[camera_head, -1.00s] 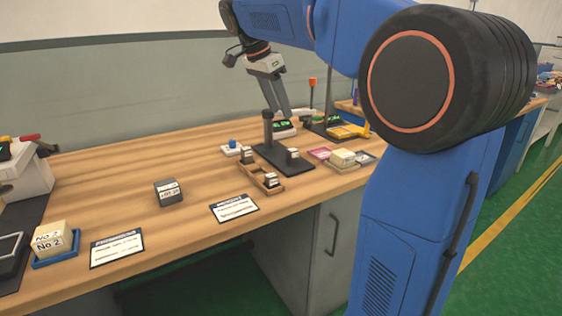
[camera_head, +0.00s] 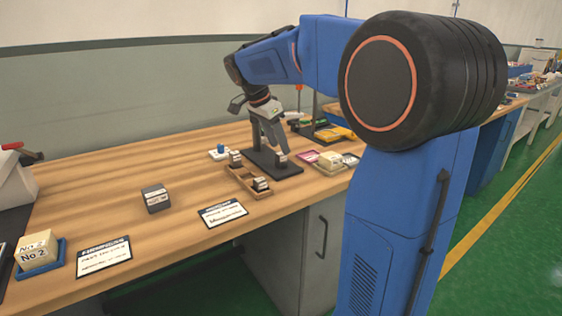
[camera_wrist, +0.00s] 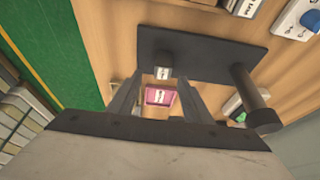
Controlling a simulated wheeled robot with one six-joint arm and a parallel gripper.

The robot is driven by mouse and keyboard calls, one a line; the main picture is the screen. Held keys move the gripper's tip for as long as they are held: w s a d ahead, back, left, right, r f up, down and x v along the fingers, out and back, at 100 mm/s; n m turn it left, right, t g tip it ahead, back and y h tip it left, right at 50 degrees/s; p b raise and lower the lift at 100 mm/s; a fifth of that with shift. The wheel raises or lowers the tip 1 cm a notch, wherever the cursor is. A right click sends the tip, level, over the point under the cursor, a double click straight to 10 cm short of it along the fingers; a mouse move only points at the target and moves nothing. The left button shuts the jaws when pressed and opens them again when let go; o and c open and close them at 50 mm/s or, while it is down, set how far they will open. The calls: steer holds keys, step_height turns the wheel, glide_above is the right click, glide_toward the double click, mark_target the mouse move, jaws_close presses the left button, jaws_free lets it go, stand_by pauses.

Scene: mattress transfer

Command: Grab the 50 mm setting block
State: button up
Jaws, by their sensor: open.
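A small block with a white label (camera_head: 281,158) stands on the black base (camera_head: 289,170) of a post stand; its label is too small to read, so I cannot tell if it is the 50 mm one. My gripper (camera_head: 274,147) is open and points down over that base, close to the block. In the wrist view the block (camera_wrist: 163,72) shows between the open fingertips (camera_wrist: 160,80), apparently not gripped. A wooden holder (camera_head: 241,181) left of the stand carries similar blocks (camera_head: 235,158), (camera_head: 261,184).
The stand's black post (camera_wrist: 252,95) rises beside my gripper. A pink tray (camera_wrist: 160,96) and a cream block (camera_head: 330,158) lie to the right. A dark grey labelled block (camera_head: 156,198) and a printed card (camera_head: 223,213) lie to the left. The table between is clear.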

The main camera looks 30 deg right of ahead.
mark_target(281, 153)
steer(key=shift+w+x, duration=0.2)
steer(key=shift+x, duration=2.45)
steer(key=shift+a, duration=0.2)
steer(key=shift+c, duration=0.3)
jaws_close()
